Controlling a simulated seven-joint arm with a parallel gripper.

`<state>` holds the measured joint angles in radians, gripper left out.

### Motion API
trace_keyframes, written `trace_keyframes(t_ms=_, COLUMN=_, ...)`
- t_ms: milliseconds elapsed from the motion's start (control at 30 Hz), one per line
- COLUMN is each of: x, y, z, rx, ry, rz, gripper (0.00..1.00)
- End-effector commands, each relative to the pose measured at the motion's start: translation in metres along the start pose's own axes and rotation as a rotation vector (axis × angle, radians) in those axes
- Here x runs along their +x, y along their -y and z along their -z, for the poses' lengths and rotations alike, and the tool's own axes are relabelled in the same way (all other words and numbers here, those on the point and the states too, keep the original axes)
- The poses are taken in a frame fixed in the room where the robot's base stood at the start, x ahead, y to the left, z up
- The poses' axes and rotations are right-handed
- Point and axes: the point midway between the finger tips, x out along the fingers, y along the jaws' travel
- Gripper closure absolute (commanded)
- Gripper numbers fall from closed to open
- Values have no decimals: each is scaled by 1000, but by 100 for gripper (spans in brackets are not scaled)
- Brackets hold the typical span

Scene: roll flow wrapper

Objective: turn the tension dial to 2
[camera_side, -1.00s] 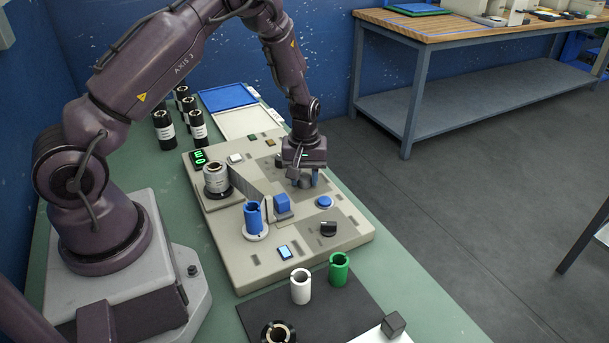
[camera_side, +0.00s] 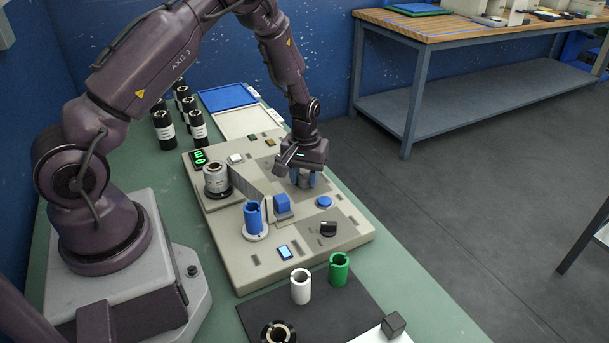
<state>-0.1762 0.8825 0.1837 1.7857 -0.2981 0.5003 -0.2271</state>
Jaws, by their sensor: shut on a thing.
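My gripper (camera_side: 303,180) points down over the far right part of the beige machine panel (camera_side: 240,262). A separate black knob (camera_side: 328,229) with a light mark sits nearer on the panel, apart from the gripper.
White (camera_side: 300,287) and green (camera_side: 339,268) sleeves stand in front; several black cylinders (camera_side: 164,130) stand behind.

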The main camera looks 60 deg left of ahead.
Motion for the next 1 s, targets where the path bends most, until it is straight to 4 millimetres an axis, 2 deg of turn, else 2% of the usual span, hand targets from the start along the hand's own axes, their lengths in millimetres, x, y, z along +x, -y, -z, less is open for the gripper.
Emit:
trace_keyframes(t_ms=33, x=-1, y=0, z=0, rx=-1, ry=1, rz=0, gripper=62)
trace_keyframes(t_ms=133, x=-1, y=0, z=0, rx=-1, ry=1, rz=0, gripper=39)
trace_keyframes(t_ms=400, x=-1, y=0, z=0, rx=-1, ry=0, rz=0, gripper=39)
trace_keyframes(t_ms=533, x=-10, y=-1, z=1, rx=-1, ry=-2, rz=-2, gripper=39)
trace_keyframes(t_ms=667, x=-32, y=-1, z=0, rx=0, ry=-4, rz=-3, gripper=39)
trace_keyframes(t_ms=1000, x=-105, y=-1, z=0, rx=0, ry=-4, rz=-3, gripper=39)
